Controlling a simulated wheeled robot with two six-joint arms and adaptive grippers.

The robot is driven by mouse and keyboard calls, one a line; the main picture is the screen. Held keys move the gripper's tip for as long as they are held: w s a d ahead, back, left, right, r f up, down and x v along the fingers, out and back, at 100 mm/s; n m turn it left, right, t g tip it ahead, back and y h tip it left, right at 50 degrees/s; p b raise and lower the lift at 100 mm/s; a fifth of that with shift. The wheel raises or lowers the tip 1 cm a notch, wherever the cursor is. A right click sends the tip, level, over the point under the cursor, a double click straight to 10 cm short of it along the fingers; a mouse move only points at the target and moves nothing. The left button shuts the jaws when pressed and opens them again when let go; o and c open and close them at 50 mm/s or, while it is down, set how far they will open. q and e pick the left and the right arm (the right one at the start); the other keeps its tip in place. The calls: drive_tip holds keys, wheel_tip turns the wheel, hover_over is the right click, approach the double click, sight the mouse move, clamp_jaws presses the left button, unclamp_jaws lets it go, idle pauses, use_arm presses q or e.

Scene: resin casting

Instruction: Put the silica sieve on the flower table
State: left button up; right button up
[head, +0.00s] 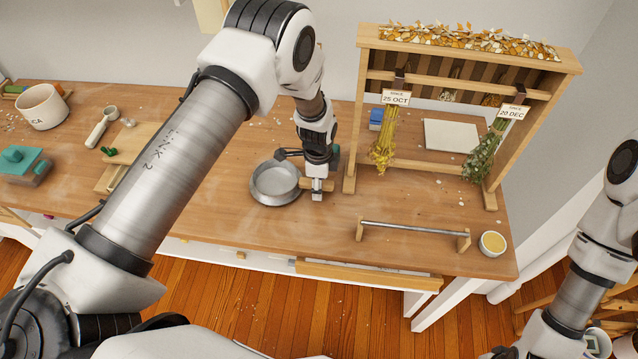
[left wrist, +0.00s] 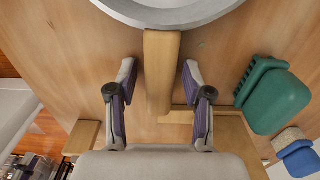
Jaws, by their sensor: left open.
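The silica sieve (head: 274,184) is a round grey metal pan lying on the wooden table, with a short wooden handle on its right side. In the left wrist view its rim (left wrist: 165,20) shows at the top and the handle (left wrist: 161,75) runs down from it. My left gripper (head: 317,190) is at the handle, fingers pointing down. Its two open fingers (left wrist: 158,82) stand on either side of the handle, with a gap on both sides. My right arm is at the right edge; its gripper is not visible. I cannot tell which surface is the flower table.
A wooden flower rack (head: 468,60) with hanging dried bunches stands at the back right. A metal-bar holder (head: 415,229) and a small bowl (head: 492,243) are near the front right.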

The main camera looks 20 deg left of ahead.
use_arm(q)
wheel_tip(320, 180, up, 12)
drive_tip(key=b, duration=0.3)
drive_tip(key=shift+r, duration=0.1)
